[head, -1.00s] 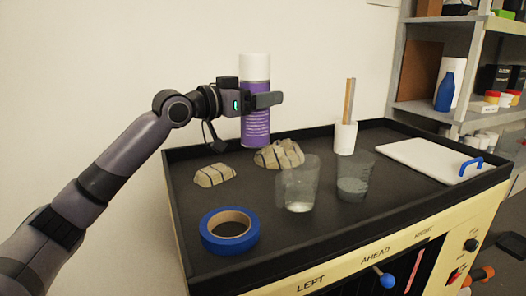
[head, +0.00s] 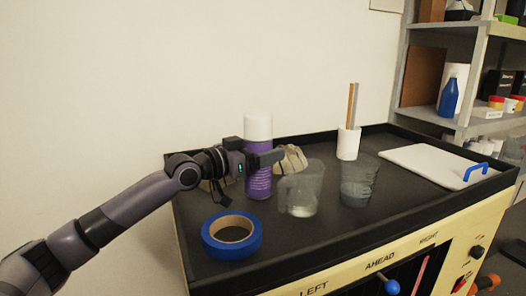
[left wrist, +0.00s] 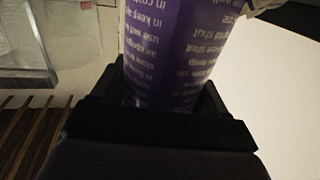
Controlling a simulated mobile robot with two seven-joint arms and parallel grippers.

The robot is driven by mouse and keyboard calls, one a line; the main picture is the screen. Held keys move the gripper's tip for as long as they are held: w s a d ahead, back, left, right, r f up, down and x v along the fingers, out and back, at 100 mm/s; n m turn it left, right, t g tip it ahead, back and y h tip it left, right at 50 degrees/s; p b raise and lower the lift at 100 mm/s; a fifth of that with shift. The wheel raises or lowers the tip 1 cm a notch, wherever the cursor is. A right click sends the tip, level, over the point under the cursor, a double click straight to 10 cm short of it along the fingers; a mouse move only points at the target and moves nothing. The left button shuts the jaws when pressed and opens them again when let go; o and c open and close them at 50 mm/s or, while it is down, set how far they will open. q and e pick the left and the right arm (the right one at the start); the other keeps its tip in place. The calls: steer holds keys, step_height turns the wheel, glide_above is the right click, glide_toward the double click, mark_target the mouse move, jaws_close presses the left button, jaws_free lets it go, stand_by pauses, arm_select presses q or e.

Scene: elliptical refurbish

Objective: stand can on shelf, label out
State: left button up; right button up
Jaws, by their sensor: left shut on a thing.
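The can (head: 259,186) is a purple cylinder with a white cap, upright over the left half of the black-topped bench. My left gripper (head: 262,159) is shut around its middle. I cannot tell whether its base touches the bench top. In the left wrist view the purple can (left wrist: 172,60) sits between the jaws, with white small print facing that camera, upside down in the picture. The shelf unit (head: 437,74) stands at the back right, apart from the can. My right gripper is not in view.
A clear beaker (head: 301,190) stands close right of the can, and a measuring jug (head: 358,182) beyond it. Blue tape (head: 212,238) lies in front. Rocks (head: 291,158) sit behind. A white cup (head: 348,143) holds sticks. A white board (head: 420,163) covers the right end.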

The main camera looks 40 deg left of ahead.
arm_select(q)
steer(key=o, duration=1)
steer(key=shift+f, duration=0.1)
steer(key=o, duration=0.4)
steer(key=shift+r, duration=0.2)
steer(key=b+v, duration=0.3)
steer(key=v, duration=0.4)
steer(key=shift+s, duration=0.2)
